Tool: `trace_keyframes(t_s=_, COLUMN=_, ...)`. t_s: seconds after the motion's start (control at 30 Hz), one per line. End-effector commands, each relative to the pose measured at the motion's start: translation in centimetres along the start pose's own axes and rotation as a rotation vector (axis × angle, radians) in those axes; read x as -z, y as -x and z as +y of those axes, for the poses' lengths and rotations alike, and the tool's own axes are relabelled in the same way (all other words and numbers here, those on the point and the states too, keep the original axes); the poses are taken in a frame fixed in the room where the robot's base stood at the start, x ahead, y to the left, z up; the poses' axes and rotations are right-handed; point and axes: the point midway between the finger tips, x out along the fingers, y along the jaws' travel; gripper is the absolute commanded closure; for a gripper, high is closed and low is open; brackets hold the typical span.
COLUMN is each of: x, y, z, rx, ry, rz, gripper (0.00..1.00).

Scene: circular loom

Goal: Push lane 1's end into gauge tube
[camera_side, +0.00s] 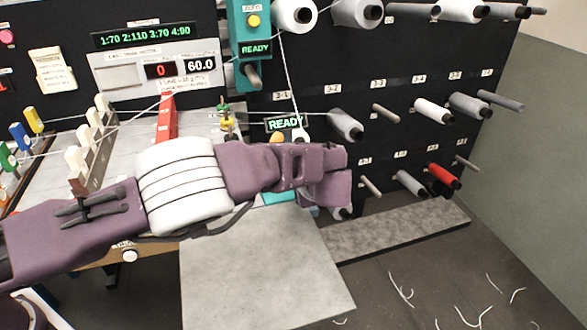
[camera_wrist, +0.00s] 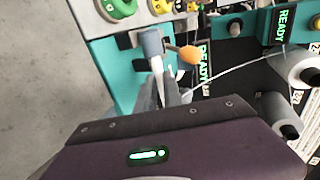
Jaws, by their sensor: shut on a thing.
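My gripper (camera_wrist: 164,88) shows in the wrist view with its fingers close together, shut on the white yarn (camera_wrist: 228,72). The yarn runs from the fingers toward a white spool at the right. A grey-blue tube-like piece (camera_wrist: 152,43) with a pale stem stands just beyond the fingertips; I cannot tell whether it is the gauge tube or whether it touches the yarn. Beside it is an orange knob (camera_wrist: 190,54). In the side view the yarn (camera_side: 290,85) drops from the upper spools to behind my wrist, which hides the fingertips.
A lower READY display (camera_side: 286,124) sits just above my wrist, and a teal unit (camera_side: 252,20) is higher up. Spools (camera_side: 345,125) and bare pegs fill the black rack at right. A red upright (camera_side: 167,118) and white guides stand left. The grey plate (camera_side: 262,272) below is clear.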

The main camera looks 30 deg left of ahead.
Motion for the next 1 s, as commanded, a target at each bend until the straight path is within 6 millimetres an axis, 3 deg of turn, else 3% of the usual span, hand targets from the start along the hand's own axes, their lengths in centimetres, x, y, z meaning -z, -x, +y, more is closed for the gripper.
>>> trace_keyframes(t_s=0.93, x=-2.5, y=-0.1, z=-0.1, rx=0.002, ry=-0.001, rz=-0.004, gripper=1.0)
trace_keyframes(t_s=1.0, x=-2.5, y=-0.1, z=-0.1, rx=0.002, ry=0.0, rz=-0.004, gripper=0.79)
